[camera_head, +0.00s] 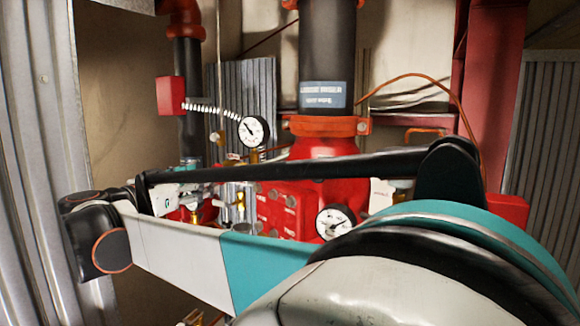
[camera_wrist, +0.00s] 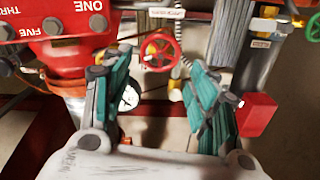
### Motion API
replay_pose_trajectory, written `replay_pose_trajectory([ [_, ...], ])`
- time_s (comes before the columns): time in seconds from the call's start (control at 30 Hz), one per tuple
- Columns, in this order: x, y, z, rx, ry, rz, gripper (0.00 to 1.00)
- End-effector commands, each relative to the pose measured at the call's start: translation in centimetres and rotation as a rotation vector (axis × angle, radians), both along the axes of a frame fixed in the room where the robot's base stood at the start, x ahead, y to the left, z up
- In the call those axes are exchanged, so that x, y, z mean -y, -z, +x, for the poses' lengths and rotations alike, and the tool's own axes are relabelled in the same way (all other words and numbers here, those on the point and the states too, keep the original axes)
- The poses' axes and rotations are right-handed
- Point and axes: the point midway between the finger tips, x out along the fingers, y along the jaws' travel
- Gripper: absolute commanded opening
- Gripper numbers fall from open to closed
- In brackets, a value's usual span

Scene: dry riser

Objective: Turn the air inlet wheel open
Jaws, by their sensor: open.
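A red spoked handwheel (camera_wrist: 161,51) on a brass valve shows in the wrist view, upper middle. In the head view my arm crosses in front of the valves, and neither my gripper nor a clear wheel shows there.
A red numbered panel (camera_wrist: 62,38) is left of the fingers in the wrist view. A red box (camera_wrist: 256,113) with a coiled cable is close to the right finger. Gauges (camera_head: 253,130) and the thick riser pipe (camera_head: 327,45) stand behind my arm. A corrugated metal wall (camera_head: 40,150) is at left.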

Motion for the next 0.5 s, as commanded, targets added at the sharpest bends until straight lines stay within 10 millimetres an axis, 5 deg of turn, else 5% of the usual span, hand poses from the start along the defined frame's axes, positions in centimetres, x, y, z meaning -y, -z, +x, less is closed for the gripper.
replay_pose_trajectory([
  [0.2, 1.7, -0.2, 4.0, -0.001, 0.003, 0.000, 0.54],
  [0.5, 2.8, -0.1, 6.8, -0.001, 0.001, 0.000, 0.54],
])
